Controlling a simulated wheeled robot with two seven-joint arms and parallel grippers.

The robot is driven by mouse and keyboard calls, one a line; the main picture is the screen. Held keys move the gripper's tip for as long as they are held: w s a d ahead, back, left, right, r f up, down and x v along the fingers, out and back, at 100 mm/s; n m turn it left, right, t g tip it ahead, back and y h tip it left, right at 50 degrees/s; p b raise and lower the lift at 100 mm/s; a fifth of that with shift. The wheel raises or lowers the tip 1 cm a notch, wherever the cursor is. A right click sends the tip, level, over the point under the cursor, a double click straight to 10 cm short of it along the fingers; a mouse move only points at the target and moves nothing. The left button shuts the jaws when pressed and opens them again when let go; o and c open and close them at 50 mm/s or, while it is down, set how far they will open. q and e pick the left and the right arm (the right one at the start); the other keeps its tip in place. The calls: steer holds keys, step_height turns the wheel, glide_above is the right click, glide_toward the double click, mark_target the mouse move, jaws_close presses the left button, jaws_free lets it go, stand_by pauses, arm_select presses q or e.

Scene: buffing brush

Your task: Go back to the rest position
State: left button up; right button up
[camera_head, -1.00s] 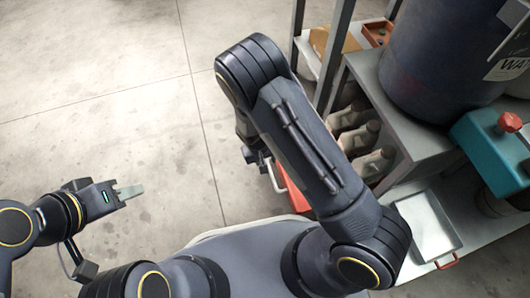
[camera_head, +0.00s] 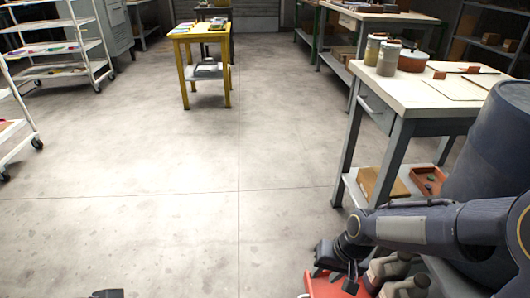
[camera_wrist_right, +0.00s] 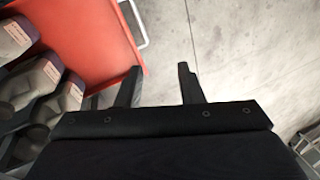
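My right arm reaches in from the right in the head view. My right gripper (camera_head: 345,283) is low, over or beside a red container (camera_head: 322,288); the head view does not show which. In the right wrist view its two fingers (camera_wrist_right: 160,76) are apart with nothing between them. The red container (camera_wrist_right: 88,38), with a pale handle, lies beyond the left finger, and bare floor shows beyond the right one. A dark piece (camera_head: 107,293) at the bottom edge of the head view seems to be my left gripper; its fingers are hidden.
Several grey bottles (camera_head: 390,268) stand beside the red container, near a large dark blue drum (camera_head: 490,150). A workbench (camera_head: 410,95) stands behind. A yellow table (camera_head: 200,38) and a white rack (camera_head: 60,45) are farther off. The middle floor is clear.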

steer(key=s+d+r+t, duration=0.2)
steer(key=s+d+r, duration=0.1)
steer(key=s+r, duration=0.4)
steer(key=s+d+r+t, duration=0.3)
steer(key=s+r, duration=0.2)
steer(key=s, duration=0.3)
step_height(320, 180, up, 37)
steer(key=p, duration=3.6)
steer(key=shift+s+f+y, duration=0.15)
steer(key=shift+f+y, duration=0.05)
steer(key=shift+y, duration=0.2)
steer(key=shift+s, duration=0.1)
